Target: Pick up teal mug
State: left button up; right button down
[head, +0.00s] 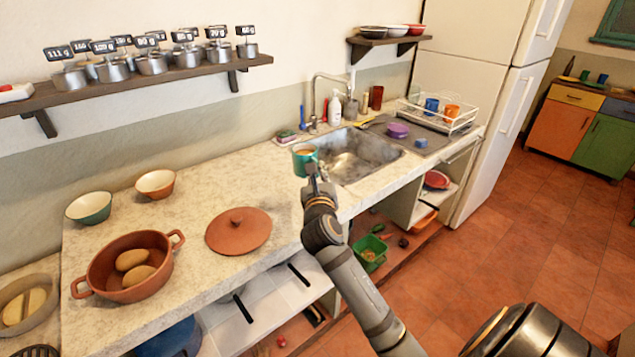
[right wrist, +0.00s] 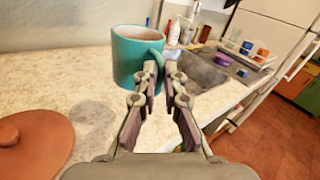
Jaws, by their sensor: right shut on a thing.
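The teal mug (head: 305,158) is above the counter's front edge, just left of the sink in the head view. It is upright and looks orange-brown inside. In the right wrist view the mug (right wrist: 137,58) is at the fingertips, with a shadow on the counter below left, so it seems raised. My right gripper (head: 314,172) is shut on the mug's handle; in the right wrist view its fingers (right wrist: 161,75) meet at the handle. My left gripper is not in view.
The metal sink (head: 365,158) and tap are right of the mug. A dish rack (head: 445,115) stands beyond. A terracotta lid (head: 238,231), a pot (head: 125,290) with two potatoes and two bowls (head: 155,183) are on the left counter. A shelf (head: 150,78) with weights hangs above.

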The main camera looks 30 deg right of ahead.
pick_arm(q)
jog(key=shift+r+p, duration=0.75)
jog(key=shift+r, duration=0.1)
pick_arm(e)
notch_tip(320, 180, up, 12)
jog(key=shift+r, duration=0.2)
jog(key=shift+r, duration=0.1)
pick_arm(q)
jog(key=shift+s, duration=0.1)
